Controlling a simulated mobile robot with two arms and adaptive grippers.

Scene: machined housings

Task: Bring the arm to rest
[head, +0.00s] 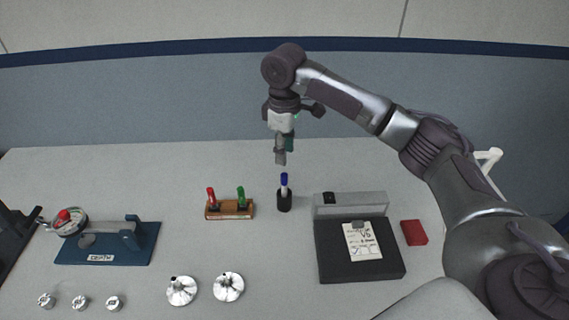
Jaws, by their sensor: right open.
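My right arm (342,92) reaches in from the right and bends down over the middle of the table. My right gripper (281,160) points downward above a blue-capped marker (284,180), with a small gap between them. Its jaws are open and empty, seen nearly edge-on. The blue-capped marker stands upright in a black holder (284,202). My left gripper does not show.
A wooden rack (230,210) holds red and green markers left of the black holder. A black and grey fixture (335,255) bears a checklist card (363,240), beside a red block (414,232). A blue gauge stand (105,255) and several metal parts (181,291) lie left. The back left is clear.

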